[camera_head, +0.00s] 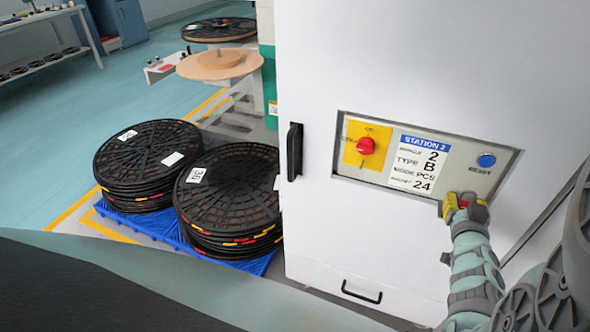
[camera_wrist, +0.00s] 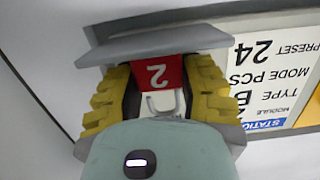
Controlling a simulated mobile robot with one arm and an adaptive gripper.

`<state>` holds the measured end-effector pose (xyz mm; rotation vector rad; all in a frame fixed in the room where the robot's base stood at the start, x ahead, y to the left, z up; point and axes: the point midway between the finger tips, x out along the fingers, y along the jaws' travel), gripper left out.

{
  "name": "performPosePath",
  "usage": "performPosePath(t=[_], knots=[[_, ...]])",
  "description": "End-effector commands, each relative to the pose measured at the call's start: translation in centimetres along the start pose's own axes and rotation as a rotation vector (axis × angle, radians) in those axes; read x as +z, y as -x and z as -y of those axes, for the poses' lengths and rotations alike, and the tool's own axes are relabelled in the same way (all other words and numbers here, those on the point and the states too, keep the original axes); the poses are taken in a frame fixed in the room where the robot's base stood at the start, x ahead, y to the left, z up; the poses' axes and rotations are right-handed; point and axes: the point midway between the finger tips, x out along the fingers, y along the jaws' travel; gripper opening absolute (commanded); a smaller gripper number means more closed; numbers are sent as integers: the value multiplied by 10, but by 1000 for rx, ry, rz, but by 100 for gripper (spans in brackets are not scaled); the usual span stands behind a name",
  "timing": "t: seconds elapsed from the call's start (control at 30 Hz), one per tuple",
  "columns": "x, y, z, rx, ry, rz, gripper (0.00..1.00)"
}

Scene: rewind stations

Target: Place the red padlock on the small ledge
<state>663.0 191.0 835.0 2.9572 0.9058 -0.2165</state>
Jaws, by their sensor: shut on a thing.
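My gripper (camera_head: 466,207) is at the lower right of the Station 2 panel, in front of the white cabinet. Its yellow-padded fingers are shut on the red padlock (camera_wrist: 158,72), which bears a white "2" and appears upside down in the wrist view. The metal shackle (camera_wrist: 163,104) shows between the fingers, pointing toward the palm. Only a little red shows in the head view. A small white ledge (camera_head: 163,70) with small items on it juts out at the upper left, well away from my gripper. I cannot tell if it is the task's ledge.
The white cabinet (camera_head: 400,70) has a panel with a red knob (camera_head: 366,146) and a blue reset button (camera_head: 487,161). A black handle (camera_head: 294,152) is on its left edge. Stacked black reels (camera_head: 228,185) stand on a blue pallet (camera_head: 259,265). Open floor lies at the left.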

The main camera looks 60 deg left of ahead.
Motion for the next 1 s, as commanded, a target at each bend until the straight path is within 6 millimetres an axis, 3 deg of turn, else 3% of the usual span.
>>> performPosePath(t=[0.23,0.27,0.47,0.8,1.0], knots=[[4,0,0,1,0,0,0],[3,0,0,1,0,0,46],[2,0,0,1,0,0,66],[-3,1,0,0,0,0,66],[0,22,0,-1,3,3,66]])
